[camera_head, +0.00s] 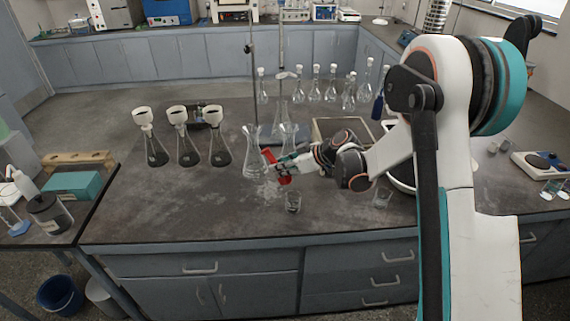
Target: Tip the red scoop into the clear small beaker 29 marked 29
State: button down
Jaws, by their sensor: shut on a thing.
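My gripper (289,166) is over the middle of the bench and is shut on the red scoop (283,180). The scoop is small in the picture and partly covered by the fingers; its tilt and its contents cannot be told. A small clear beaker (293,203) stands upright on the bench, nearer the front edge and just below the scoop in the picture. A second small clear beaker (382,198) stands farther right, by my arm. No number can be read on either beaker, so I cannot tell which is marked 29.
A clear conical flask (254,162) stands close left of the scoop, with pale scattered material on the bench beside it. Flasks with white funnels (184,140) stand left. A shallow tray (342,127) and several stoppered flasks are behind. The front left bench is clear.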

jog(key=shift+w+a+r+g+h+p, duration=0.25)
jog(key=shift+a+g+h+p, duration=0.25)
jog(key=shift+h, duration=0.2)
jog(key=shift+f, duration=0.25)
jog(key=shift+h, duration=0.3)
jog(key=shift+w+a+r+g+h+p, duration=0.1)
jog(key=shift+a+g+h+p, duration=0.05)
jog(key=shift+g+h+p, duration=0.15)
jog(key=shift+w+a+g+h+p, duration=0.2)
jog(key=shift+a+g+h+p, duration=0.35)
jog(key=shift+h, duration=0.35)
jog(key=shift+w+f+g+h, duration=0.1)
jog(key=shift+f+g+h, duration=0.3)
jog(key=shift+h, duration=0.3)
jog(key=shift+d, duration=0.1)
